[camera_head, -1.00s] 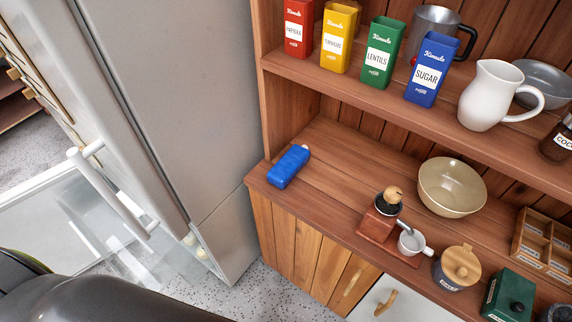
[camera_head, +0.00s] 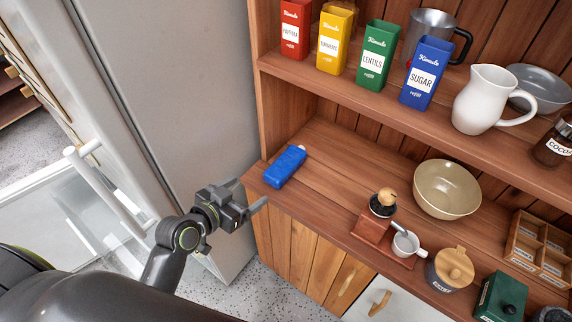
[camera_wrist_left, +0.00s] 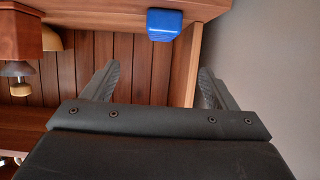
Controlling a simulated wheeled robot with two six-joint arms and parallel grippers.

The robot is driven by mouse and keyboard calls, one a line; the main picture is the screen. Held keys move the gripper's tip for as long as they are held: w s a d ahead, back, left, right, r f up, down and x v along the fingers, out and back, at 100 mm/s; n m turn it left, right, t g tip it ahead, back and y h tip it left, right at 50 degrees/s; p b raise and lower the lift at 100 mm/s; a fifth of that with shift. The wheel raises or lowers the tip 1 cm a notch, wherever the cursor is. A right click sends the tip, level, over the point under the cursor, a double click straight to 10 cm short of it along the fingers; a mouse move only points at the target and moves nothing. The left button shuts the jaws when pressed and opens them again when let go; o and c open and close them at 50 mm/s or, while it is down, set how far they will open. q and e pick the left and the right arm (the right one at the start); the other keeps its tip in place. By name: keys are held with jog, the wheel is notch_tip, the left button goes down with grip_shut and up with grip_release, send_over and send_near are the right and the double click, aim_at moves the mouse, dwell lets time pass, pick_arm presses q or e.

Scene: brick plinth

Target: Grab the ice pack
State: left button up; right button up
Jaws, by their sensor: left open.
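The blue ice pack (camera_head: 285,167) lies on the wooden counter near its left front corner. In the left wrist view the blue ice pack (camera_wrist_left: 164,24) shows at the top, beyond the fingers and between their lines. My left gripper (camera_head: 250,196) is open and empty, in front of the counter's edge, short of the pack and below it in the picture. Its two fingers also show apart in the left wrist view (camera_wrist_left: 155,82). My right gripper is not in view.
The grey fridge side (camera_head: 165,80) stands left of the counter. A shelf (camera_head: 350,85) with tins and a white jug (camera_head: 482,97) runs above. A coffee grinder (camera_head: 376,222) and beige bowl (camera_head: 447,189) stand to the right. Bare counter lies between pack and bowl.

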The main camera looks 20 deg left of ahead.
pick_arm(q)
jog(key=p, duration=0.1)
send_near(282, 165)
jog(key=x, duration=0.4)
jog(key=shift+d+f, duration=0.25)
jog(key=shift+d, duration=0.1)
jog(key=shift+w+d+f, duration=0.1)
jog(key=shift+w+f, duration=0.05)
jog(key=shift+w, duration=0.55)
jog(key=shift+p+x, duration=0.35)
jog(key=shift+x, duration=1.65)
jog(key=c, duration=1.3)
